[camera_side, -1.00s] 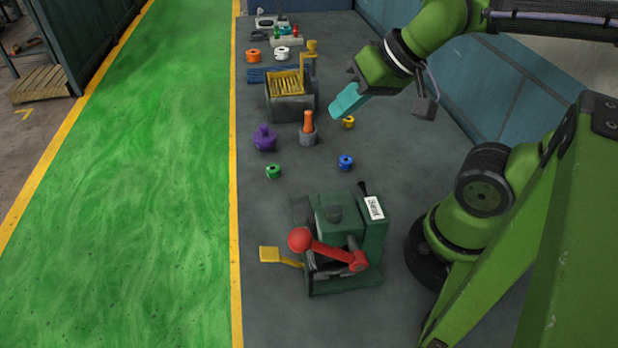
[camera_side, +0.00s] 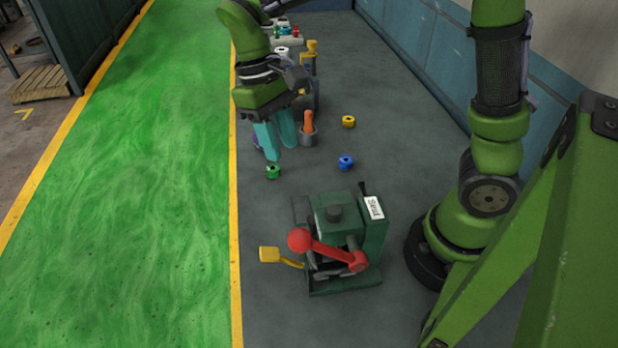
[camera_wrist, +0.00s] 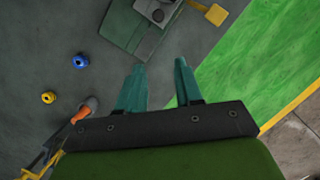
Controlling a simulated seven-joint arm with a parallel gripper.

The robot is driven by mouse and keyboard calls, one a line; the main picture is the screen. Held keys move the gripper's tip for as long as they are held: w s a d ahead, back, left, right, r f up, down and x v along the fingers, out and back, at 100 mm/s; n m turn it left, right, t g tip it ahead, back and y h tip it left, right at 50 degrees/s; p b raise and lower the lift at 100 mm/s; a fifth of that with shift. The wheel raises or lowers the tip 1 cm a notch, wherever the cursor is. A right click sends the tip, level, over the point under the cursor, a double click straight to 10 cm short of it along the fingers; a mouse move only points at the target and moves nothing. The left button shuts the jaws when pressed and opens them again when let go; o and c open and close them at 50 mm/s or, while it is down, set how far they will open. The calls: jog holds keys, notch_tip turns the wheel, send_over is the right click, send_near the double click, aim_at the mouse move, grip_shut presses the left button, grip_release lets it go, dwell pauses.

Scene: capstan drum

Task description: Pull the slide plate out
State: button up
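A dark green machine (camera_side: 345,235) stands on the grey bench, with a red lever ending in a round red knob (camera_side: 300,240). A yellow tab (camera_side: 269,254) sticks out from its left side on a thin yellow arm; it also shows in the wrist view (camera_wrist: 216,14). I cannot tell for sure which part is the slide plate. My gripper (camera_side: 278,150) points down with teal fingers apart and empty, beyond the machine in the side view. In the wrist view, the fingers of my gripper (camera_wrist: 159,74) are spread, and the machine (camera_wrist: 140,25) is ahead, partly cut off.
A green ring (camera_side: 273,172), a blue ring (camera_side: 345,162) and a yellow ring (camera_side: 348,121) lie on the bench. An orange-handled tool stands in a grey cup (camera_side: 308,137). The bench between the rings and the machine is clear.

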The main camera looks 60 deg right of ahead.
jog(key=g, duration=0.1)
send_near(312, 218)
jog(key=shift+g, duration=0.3)
jog(key=x, duration=0.8)
jog(key=shift+w+f, duration=0.1)
jog(key=shift+f, duration=0.2)
grip_shut()
